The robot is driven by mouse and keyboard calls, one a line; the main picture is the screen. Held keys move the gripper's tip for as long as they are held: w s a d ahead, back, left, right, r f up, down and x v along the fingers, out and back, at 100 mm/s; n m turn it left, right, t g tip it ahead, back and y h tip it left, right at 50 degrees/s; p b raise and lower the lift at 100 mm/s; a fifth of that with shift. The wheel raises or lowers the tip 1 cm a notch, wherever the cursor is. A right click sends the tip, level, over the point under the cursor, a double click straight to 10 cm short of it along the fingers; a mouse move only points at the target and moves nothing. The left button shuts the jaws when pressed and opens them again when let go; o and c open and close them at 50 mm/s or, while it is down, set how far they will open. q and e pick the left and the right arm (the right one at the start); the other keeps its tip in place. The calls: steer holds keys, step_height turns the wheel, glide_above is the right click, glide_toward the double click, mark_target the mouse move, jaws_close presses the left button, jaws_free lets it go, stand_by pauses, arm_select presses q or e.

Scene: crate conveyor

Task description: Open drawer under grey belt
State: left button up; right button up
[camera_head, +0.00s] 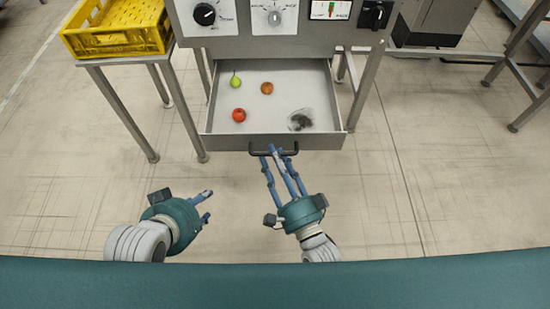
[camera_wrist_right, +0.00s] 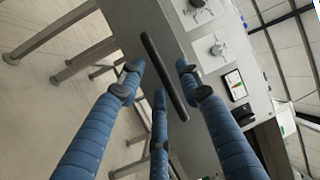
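The drawer (camera_head: 265,143) under the grey machine stands pulled out, its inside visible from above. Its dark bar handle (camera_head: 258,153) is on the front face. My right gripper (camera_head: 281,153) is at the handle. In the right wrist view the handle (camera_wrist_right: 165,75) runs between my spread blue fingers (camera_wrist_right: 160,88), with visible gaps; contact is unclear. My left gripper (camera_head: 208,205) is open and empty, low and left of the drawer, away from it.
The drawer holds a green pear (camera_head: 235,81), a brownish round fruit (camera_head: 267,88), a red fruit (camera_head: 239,115) and an unclear dark item (camera_head: 301,121). A yellow crate (camera_head: 118,42) sits on a stand at left. The machine panel (camera_head: 240,20) has knobs. Floor before the drawer is clear.

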steer(key=v, duration=1.2)
